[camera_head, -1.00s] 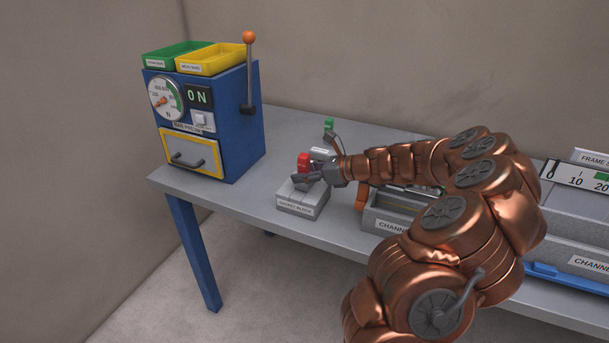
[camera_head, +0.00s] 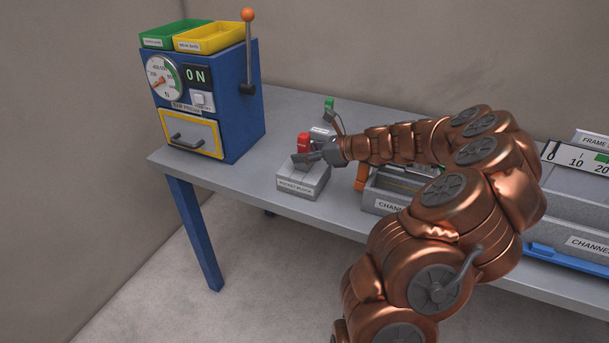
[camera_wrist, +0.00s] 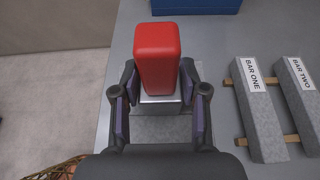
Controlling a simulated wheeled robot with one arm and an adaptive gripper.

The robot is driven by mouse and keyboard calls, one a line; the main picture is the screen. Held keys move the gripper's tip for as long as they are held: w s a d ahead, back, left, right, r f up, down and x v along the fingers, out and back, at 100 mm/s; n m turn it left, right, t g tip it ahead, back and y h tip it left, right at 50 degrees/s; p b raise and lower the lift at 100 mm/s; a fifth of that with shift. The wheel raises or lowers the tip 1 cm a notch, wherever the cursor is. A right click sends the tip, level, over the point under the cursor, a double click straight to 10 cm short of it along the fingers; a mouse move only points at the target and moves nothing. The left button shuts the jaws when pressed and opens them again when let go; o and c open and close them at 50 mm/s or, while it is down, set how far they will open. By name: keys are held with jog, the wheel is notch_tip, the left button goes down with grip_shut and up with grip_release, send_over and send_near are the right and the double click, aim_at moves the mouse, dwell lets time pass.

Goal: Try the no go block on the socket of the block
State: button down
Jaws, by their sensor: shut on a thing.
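My gripper (camera_head: 308,159) is shut on the no go block (camera_head: 303,143), which has a red upper part and a grey metal lower part. In the wrist view the red no go block (camera_wrist: 158,55) stands upright between the two fingers (camera_wrist: 158,98). The grey socket block (camera_head: 302,186), labelled on its front, lies on the table directly below my gripper. Its grey surface also shows under the fingers in the wrist view (camera_wrist: 160,128). The socket opening is hidden by the gripper and the held block, so I cannot tell whether the tip is inside it.
A blue press (camera_head: 240,128) with a gauge, an ON display, a lever and two trays stands at the left. A grey channel tray (camera_head: 385,205) is to the right. Bar one (camera_wrist: 260,110) and bar two (camera_wrist: 303,100) rest on wooden strips. The front-left table is clear.

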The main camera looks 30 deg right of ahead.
aim_at(304, 135)
jog(key=shift+r+p, duration=2.95)
jog(key=shift+r, duration=0.5)
